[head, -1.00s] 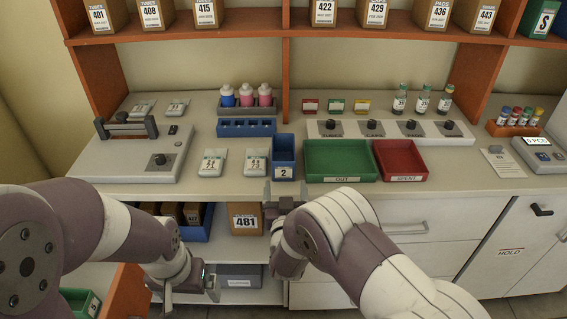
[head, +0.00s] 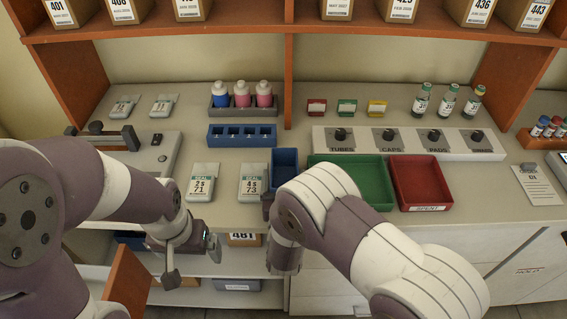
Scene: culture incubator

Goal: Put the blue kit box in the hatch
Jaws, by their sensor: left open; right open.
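An open blue box (head: 285,164) stands on the counter left of the green tray; my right arm hides its lower front. I cannot tell whether it is the kit box. Another blue container (head: 130,239) shows in part on the lower level, mostly behind my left arm. My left gripper (head: 193,262) is open and empty, low in front of the counter's edge. My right gripper (head: 268,204) is mostly hidden behind my own arm, near the front of the blue box; one dark finger shows. No hatch can be made out for certain.
A green tray (head: 318,171) and a red tray (head: 393,182) stand right of the blue box. Two white pouches (head: 202,181) lie left of it, with a blue rack (head: 211,138) behind. Box 481 (head: 245,240) sits below the counter. An orange-brown panel (head: 128,285) stands low at left.

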